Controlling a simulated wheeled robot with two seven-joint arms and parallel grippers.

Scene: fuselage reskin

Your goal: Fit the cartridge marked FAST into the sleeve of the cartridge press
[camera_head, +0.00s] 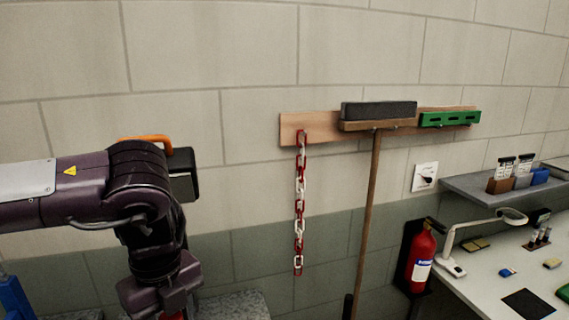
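My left arm comes in from the left and bends down to the bottom edge; its fingertips are not in view. My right arm and gripper are not in view. I cannot make out a cartridge marked FAST or the cartridge press with its sleeve. Small upright items with white labels (504,167) stand in blocks on the grey shelf at the far right. Their labels are too small to read, and I cannot tell whether they are cartridges.
A white worktop (478,282) at lower right holds a desk lamp (468,235), a dark mat (528,304) and small items. The grey shelf (478,190) is above it. A red extinguisher (421,258), a broom (372,180) and a red-white chain (299,200) hang along the wall.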

